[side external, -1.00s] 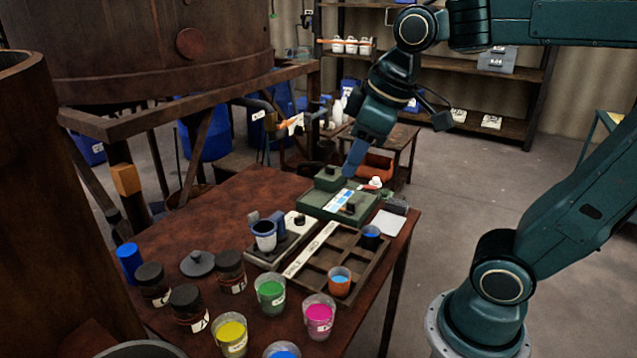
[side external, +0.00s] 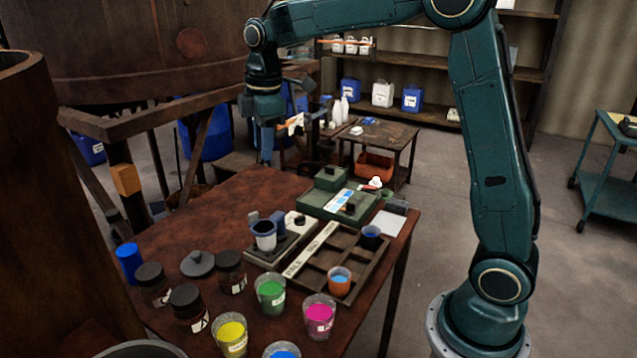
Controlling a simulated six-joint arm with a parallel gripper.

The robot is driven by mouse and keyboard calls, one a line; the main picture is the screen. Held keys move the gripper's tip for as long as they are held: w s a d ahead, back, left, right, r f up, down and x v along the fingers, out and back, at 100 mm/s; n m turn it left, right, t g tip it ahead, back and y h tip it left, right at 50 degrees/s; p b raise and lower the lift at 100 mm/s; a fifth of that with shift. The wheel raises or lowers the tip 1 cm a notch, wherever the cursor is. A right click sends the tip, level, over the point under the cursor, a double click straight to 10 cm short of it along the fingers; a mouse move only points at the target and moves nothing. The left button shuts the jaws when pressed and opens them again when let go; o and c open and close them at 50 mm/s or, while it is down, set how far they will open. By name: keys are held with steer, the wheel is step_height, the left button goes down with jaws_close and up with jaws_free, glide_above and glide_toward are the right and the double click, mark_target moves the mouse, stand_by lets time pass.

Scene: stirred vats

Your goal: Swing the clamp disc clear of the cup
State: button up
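A small cup (side external: 264,241) with a pale rim and dark inside stands on a dark-based device at the middle of the table. Blue-grey upright parts (side external: 278,221) stand close behind it. I cannot make out for certain which part is the clamp disc, or whether it lies over the cup. My gripper (side external: 267,158) hangs pointing down, above the table's far edge, well above and apart from the cup. It is seen edge-on, so the gap between its fingers does not show. Nothing is visibly held.
A compartment tray (side external: 327,262) holds two small cups right of the device. A green instrument (side external: 337,202) stands behind. Coloured beakers (side external: 270,294), dark jars (side external: 188,308) and a grey lid (side external: 198,263) fill the front. The table's back left (side external: 215,205) is clear.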

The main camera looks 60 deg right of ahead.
mark_target(253, 213)
steer(key=w+d+f+n+g, duration=0.1)
steer(key=w+f+n, duration=0.2)
steer(key=w+f, duration=0.3)
steer(key=shift+w+d, duration=0.35)
steer(key=shift+w, duration=0.05)
steer(key=shift+f, duration=0.2)
step_height(253, 213, down, 14)
steer(key=shift+r, duration=0.2)
stand_by(0.3)
jaws_close()
